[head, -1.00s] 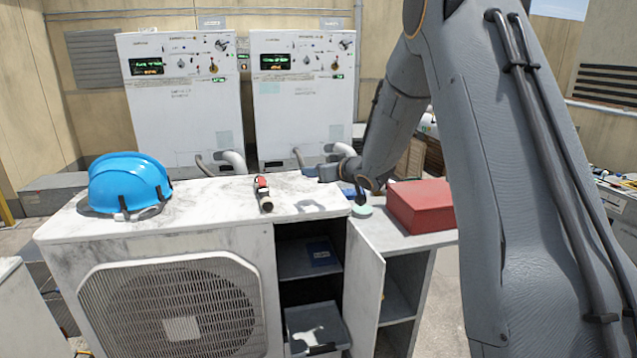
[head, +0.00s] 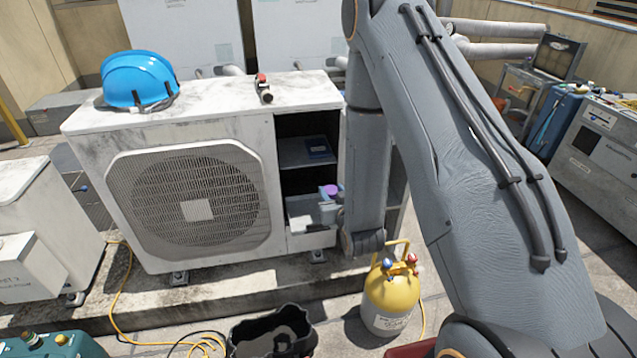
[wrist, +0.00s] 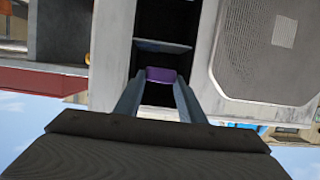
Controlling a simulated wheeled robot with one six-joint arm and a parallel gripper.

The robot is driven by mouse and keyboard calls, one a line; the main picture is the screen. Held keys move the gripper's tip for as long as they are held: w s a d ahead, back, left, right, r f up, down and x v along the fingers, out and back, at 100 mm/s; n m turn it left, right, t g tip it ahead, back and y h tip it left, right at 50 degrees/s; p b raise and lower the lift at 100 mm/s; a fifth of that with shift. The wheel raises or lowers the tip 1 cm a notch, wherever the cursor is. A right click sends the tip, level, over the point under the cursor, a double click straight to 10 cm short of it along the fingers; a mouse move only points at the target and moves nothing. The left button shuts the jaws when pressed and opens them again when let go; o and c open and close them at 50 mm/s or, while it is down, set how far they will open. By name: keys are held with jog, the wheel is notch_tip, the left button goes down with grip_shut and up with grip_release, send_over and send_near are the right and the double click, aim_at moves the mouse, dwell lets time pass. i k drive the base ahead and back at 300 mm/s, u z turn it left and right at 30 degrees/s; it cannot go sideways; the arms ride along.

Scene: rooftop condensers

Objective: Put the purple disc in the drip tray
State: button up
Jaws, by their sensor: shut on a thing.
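The purple disc (head: 331,190) is held between the fingertips of my gripper (head: 330,203), in front of the condenser's open compartment. In the wrist view the disc (wrist: 161,75) sits between the two grey fingers of my gripper (wrist: 160,82), with the dark compartment behind it. The grey drip tray (head: 297,222) is low in that compartment, beside and below the gripper in the head view. My gripper and forearm hide its right part. I cannot tell whether the disc is over the tray or short of it.
A blue helmet (head: 138,80) and a red-and-black tool (head: 263,88) are on the condenser top (head: 215,98). A yellow gas cylinder (head: 391,300) and a black open bucket (head: 272,335) stand on the ground in front.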

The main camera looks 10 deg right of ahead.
aim_at(313, 214)
jog(key=z, duration=2.6)
jog(key=k, duration=1.35)
jog(key=u, duration=2.25)
jog(key=i, duration=0.5)
